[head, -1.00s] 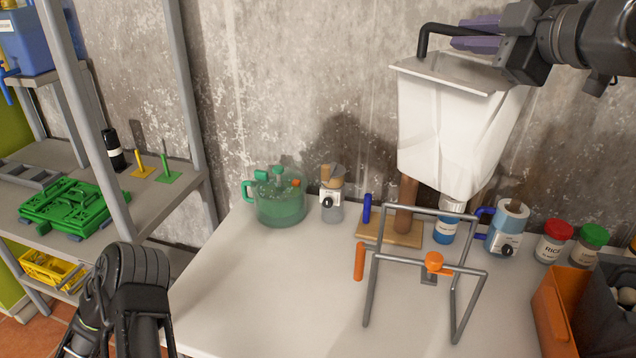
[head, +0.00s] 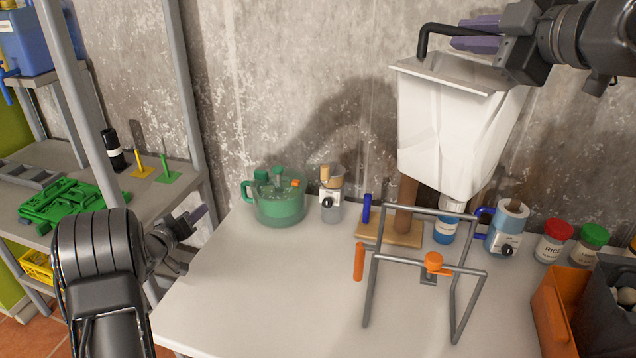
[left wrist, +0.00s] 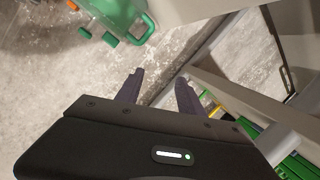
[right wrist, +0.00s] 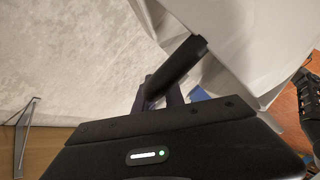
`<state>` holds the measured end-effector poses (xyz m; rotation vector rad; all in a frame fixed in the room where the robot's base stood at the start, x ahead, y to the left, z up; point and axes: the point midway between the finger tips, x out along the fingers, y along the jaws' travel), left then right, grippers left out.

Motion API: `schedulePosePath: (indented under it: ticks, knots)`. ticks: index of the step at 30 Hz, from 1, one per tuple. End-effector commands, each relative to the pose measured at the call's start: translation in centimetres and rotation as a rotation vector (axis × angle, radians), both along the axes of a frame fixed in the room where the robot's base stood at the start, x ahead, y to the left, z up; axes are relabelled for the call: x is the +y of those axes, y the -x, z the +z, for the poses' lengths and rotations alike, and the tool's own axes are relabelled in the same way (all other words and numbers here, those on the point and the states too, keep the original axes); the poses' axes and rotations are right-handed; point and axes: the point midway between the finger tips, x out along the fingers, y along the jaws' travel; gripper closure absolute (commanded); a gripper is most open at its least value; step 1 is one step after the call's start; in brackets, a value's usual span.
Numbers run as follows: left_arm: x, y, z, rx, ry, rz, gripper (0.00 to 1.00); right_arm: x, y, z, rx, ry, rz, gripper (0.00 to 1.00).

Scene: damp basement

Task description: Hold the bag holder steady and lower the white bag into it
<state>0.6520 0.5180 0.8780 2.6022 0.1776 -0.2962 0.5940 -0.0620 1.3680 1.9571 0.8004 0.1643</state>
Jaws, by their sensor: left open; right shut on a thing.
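The white bag (head: 450,130) hangs upright from a flat grey top with a black bent handle (head: 424,42). My right gripper (head: 456,40) is shut on that handle and holds the bag above the back of the table. The right wrist view shows the handle (right wrist: 180,68) between the fingers and the bag (right wrist: 235,45) beside it. The bag holder (head: 370,290), a grey tube frame with an orange grip and knob, stands on the table, lower and in front of the bag. My left gripper (head: 194,235) is open and empty at the table's left edge, well apart from the holder.
A green pitcher (head: 281,205), a small grinder (head: 331,200), a wooden board (head: 405,238), a blue-white canister (head: 508,230) and lidded jars (head: 553,242) line the wall. An orange bin (head: 556,310) is right. Shelving (head: 180,195) is left. The table's front left is clear.

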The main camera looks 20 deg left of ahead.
Motion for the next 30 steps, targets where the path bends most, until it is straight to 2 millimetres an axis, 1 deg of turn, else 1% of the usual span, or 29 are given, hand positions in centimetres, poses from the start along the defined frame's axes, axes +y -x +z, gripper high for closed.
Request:
schedulePosePath:
  ticks: [1,2,3,5,6,8,9,11,12,14,15,18,21,25,30]
  knots:
    - [-3.0,0.8,-1.7,-0.002,-0.020,-0.059,0.55,0.0,0.0,0.0,-0.001,0.000,-0.001,1.00]
    - [-4.9,1.1,-2.3,-0.007,-0.042,-0.098,0.55,0.0,0.0,0.0,-0.001,0.000,-0.001,1.00]
    - [-7.4,1.6,-2.9,-0.018,-0.071,-0.150,0.55,0.0,0.0,0.0,-0.001,0.000,-0.001,1.00]
    - [-11.2,2.3,-3.4,-0.044,-0.116,-0.225,0.55,0.0,0.0,0.0,-0.001,0.000,-0.001,1.00]
    - [-13.8,2.9,-3.5,-0.067,-0.148,-0.274,0.55,0.0,0.0,0.0,-0.001,0.000,-0.001,1.00]
    - [-17.5,3.8,-3.2,-0.109,-0.199,-0.343,0.55,0.0,0.0,0.0,-0.001,0.000,-0.001,1.00]
    - [-20.1,4.6,-2.9,-0.141,-0.233,-0.386,0.55,0.0,0.0,0.0,-0.001,0.000,-0.001,1.00]
    - [-23.6,5.8,-2.0,-0.197,-0.285,-0.447,0.55,0.0,0.0,0.0,-0.001,0.000,-0.001,1.00]
    - [-25.9,6.7,-1.4,-0.234,-0.320,-0.484,0.55,0.0,0.0,0.0,-0.001,0.000,-0.001,1.00]
    - [-29.0,8.2,-0.8,-0.281,-0.364,-0.534,0.55,0.0,0.0,0.0,-0.001,0.000,-0.001,1.00]
    - [-30.8,9.4,-0.6,-0.304,-0.386,-0.566,0.55,0.0,0.0,0.0,-0.001,0.000,-0.001,1.00]
    - [-34.4,12.1,-0.6,-0.342,-0.420,-0.632,0.55,0.0,0.0,0.0,-0.001,0.000,-0.001,1.00]
    - [-36.7,14.1,-0.8,-0.359,-0.431,-0.678,0.55,0.0,0.0,0.0,-0.001,0.000,-0.001,1.00]
    - [-38.1,15.5,-0.9,-0.371,-0.438,-0.708,0.55,0.0,0.0,0.0,-0.001,0.000,-0.001,1.00]
    - [-38.3,15.8,-0.9,-0.373,-0.440,-0.713,0.55,0.0,0.0,0.0,-0.001,0.000,-0.001,1.00]
